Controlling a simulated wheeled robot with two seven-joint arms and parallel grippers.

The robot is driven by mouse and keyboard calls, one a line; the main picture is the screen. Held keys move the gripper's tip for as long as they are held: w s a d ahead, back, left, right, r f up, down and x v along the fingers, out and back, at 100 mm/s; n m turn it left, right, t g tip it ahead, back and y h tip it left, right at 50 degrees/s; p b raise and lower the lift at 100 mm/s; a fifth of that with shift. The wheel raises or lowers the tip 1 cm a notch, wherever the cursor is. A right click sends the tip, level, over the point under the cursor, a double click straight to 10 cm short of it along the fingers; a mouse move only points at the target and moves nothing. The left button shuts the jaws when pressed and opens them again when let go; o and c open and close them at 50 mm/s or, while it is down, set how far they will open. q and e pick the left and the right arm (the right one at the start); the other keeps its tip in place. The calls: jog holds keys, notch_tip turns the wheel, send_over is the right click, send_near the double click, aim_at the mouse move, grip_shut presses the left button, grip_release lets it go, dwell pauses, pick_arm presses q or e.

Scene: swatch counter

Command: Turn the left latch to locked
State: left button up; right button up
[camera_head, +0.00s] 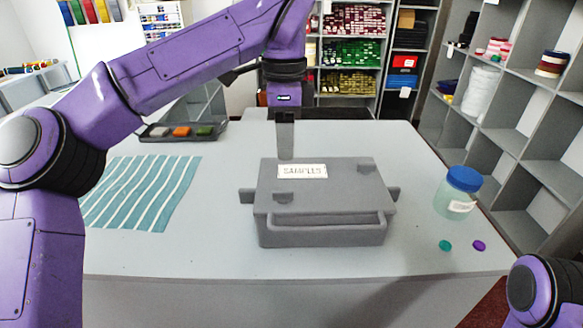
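A grey case (320,228) with a "SAMPLES" label (302,171) stands closed on the counter, its front handle bar toward me. The left latch (283,198) is a small grey tab near the front edge of the lid. A similar right latch (364,193) sits at the same edge. The latch angles are too small to read clearly. My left gripper (285,155) points down at the back left of the lid, behind the left latch and apart from it. Its fingers overlap in this view, so their opening is hidden. My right gripper is out of view.
A lidded jar (455,195) and two buttons, teal (445,245) and purple (479,245), are right of the case. A striped teal cloth (140,190) lies left. A tray (180,132) of colored blocks is behind. Shelves flank the counter's right side. The counter front is clear.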

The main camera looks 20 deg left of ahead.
pick_arm(q)
send_over(282, 191)
jog(key=f, duration=0.2)
jog(key=s+f, duration=0.1)
jog(key=f, duration=0.1)
jog(key=shift+f, duration=0.35)
jog(key=f, duration=0.1)
jog(key=w+f, duration=0.1)
jog(key=f, duration=0.3)
jog(key=shift+w+p, duration=0.3)
jog(key=shift+p, duration=0.05)
jog(key=shift+s, duration=0.4)
jog(key=shift+c, duration=0.3)
jog(key=shift+w, duration=0.15)
grip_shut()
jog(key=shift+a, duration=0.1)
